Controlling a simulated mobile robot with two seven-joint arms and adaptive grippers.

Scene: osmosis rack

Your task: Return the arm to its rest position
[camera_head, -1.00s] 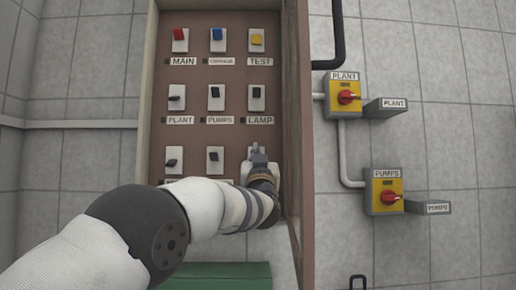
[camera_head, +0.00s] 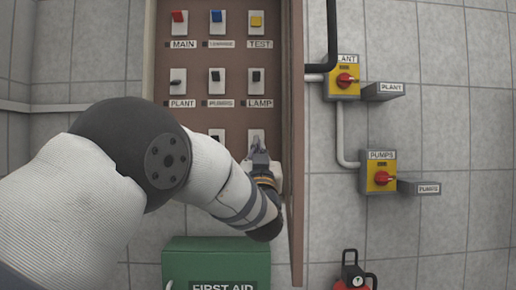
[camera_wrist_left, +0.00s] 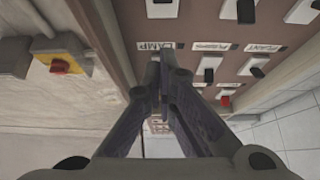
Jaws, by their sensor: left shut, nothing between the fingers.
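My left arm comes in from the left in the head view, across the lower part of a brown switch panel (camera_head: 200,62). My left gripper (camera_head: 258,146) is shut and empty, in front of the panel's lower right switch (camera_head: 256,134) below the LAMP label. I cannot tell whether it touches that switch. In the left wrist view the gripper's fingers (camera_wrist_left: 165,62) meet just below the LAMP label (camera_wrist_left: 148,46), with the panel upside down. The arm hides the panel's lower left part. My right gripper is not in view.
The panel's raised right side wall (camera_head: 297,150) stands close beside the gripper. Right of it are yellow PLANT (camera_head: 343,90) and PUMPS (camera_head: 378,184) boxes with red knobs. A green first aid box (camera_head: 215,262) and red extinguisher (camera_head: 354,283) are below.

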